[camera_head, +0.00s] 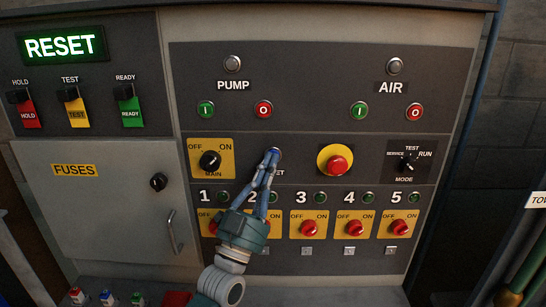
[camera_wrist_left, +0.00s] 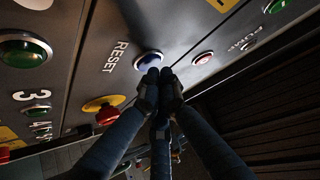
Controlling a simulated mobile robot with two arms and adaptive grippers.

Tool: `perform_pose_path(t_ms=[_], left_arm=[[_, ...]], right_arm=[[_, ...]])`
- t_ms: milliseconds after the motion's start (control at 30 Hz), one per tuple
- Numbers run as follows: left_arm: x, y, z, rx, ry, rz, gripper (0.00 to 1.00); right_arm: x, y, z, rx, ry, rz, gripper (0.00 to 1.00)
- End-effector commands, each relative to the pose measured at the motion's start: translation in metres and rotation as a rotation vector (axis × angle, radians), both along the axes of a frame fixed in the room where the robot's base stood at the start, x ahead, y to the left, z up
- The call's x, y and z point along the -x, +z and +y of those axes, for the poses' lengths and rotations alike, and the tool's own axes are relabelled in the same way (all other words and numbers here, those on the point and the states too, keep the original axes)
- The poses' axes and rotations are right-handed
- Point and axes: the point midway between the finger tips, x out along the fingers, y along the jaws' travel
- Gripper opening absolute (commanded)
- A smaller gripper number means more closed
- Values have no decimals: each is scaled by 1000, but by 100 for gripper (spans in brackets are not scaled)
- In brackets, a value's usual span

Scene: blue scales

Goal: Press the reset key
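The reset key is a round blue button with a pale ring, seen in the left wrist view (camera_wrist_left: 148,60) beside the word RESET. In the head view its blue top (camera_head: 275,153) shows just beyond my fingertips, and its label is partly hidden by the fingers. My left gripper (camera_head: 270,160) has its fingers brought together, with nothing seen between them. In the left wrist view the fingertips (camera_wrist_left: 160,78) are at the lower edge of the button; I cannot tell whether they touch it. My right gripper is in neither view.
A lit RESET sign (camera_head: 60,46) is at the upper left. A red emergency button (camera_head: 337,164) on a yellow disc is right of the reset key, and the black main switch (camera_head: 210,161) is left. Numbered red knobs (camera_head: 354,228) run below. A fuse door handle (camera_head: 174,232) sticks out.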

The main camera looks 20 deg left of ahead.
Motion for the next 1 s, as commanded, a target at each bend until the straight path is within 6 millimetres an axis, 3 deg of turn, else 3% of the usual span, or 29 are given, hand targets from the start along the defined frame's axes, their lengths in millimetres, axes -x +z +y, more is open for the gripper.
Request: perform_pose_path(t_ms=[733, 1000], left_arm=[[-6, 0, 2, -1, 1, 1, 0], [3, 1, -1, 0, 0, 0, 0]], right_arm=[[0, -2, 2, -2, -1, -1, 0], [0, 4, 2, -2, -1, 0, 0]])
